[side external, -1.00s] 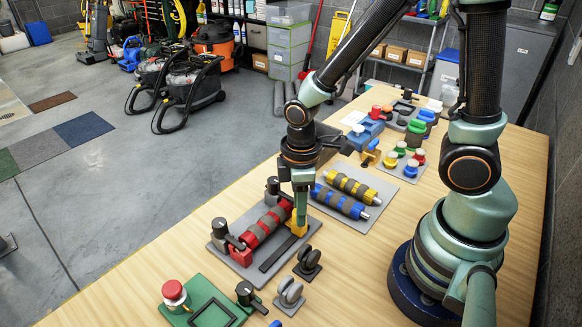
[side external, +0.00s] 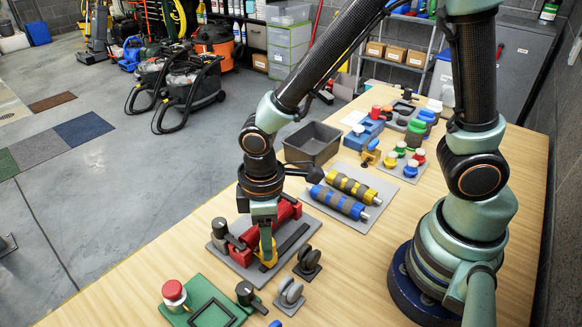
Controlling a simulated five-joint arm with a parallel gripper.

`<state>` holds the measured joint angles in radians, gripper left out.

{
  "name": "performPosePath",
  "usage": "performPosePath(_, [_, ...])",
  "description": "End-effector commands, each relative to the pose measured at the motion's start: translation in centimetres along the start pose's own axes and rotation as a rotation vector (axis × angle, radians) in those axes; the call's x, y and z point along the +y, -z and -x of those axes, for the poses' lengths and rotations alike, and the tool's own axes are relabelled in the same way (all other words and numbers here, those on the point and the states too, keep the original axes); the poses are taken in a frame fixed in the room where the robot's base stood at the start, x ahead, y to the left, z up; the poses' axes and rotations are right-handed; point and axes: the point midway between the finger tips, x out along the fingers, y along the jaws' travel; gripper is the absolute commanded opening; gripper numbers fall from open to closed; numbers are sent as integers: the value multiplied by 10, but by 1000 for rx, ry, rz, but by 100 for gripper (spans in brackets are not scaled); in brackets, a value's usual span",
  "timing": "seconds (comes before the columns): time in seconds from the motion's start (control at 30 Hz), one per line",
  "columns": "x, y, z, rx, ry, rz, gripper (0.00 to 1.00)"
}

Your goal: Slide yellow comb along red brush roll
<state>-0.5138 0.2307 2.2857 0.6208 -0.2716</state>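The red brush roll (side external: 287,215) lies in its red holders on a grey plate (side external: 222,248), on the near left part of the bench. The part of the roll that shows looks plain red; the rest is hidden behind my gripper. My gripper (side external: 266,249) points down at the roll's near left end, beside the left red holder. It appears shut on the yellow comb (side external: 263,266), which shows as a small yellow piece at the fingertips. I cannot tell whether the comb touches the roll. A dark strip (side external: 291,239) lies on the plate along the roll's right side.
Blue (side external: 338,202) and yellow (side external: 352,187) rolls with dark bands lie on a grey mat behind. A grey bin (side external: 312,143) stands beyond. A green panel with a red button (side external: 174,292) is at the front.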

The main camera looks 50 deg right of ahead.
Motion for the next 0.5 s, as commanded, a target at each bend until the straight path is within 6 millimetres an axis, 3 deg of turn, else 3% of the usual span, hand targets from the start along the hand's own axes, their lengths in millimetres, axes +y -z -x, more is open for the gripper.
performPosePath(0.27, [0,-1,1,-2,1,0,49])
performPosePath(0.5, [0,0,30,4,-1,0,49])
